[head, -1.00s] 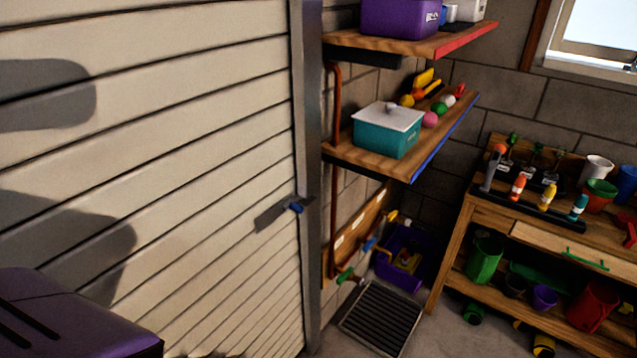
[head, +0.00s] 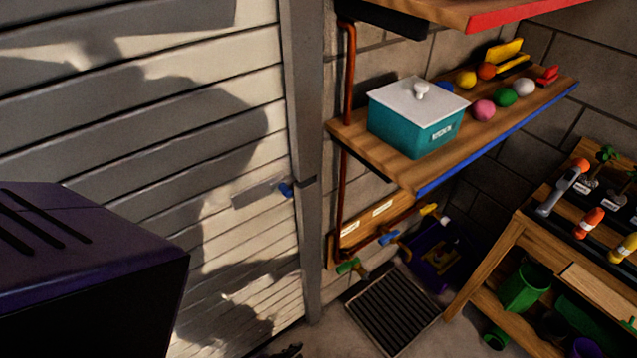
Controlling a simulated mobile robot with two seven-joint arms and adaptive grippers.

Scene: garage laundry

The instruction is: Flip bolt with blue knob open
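The bolt with the blue knob (head: 286,190) is on the pale slatted door (head: 90,110), near its right edge. Its flat grey plate (head: 256,191) lies left of the knob. A dark catch-like piece (head: 307,181) sits to the right on the grey metal door post (head: 305,90). The bolt is small in the picture, and I cannot tell whether its bar reaches into the catch. I see neither gripper clearly in the head view. Dark shadows lie over the door.
A purple slotted block (head: 80,235) is close at the lower left. Right of the post, a wooden shelf (head: 355,137) holds a teal box (head: 415,125) and several coloured balls. A grate (head: 395,310) lies on the floor below. A wooden workbench (head: 500,250) stands at the right.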

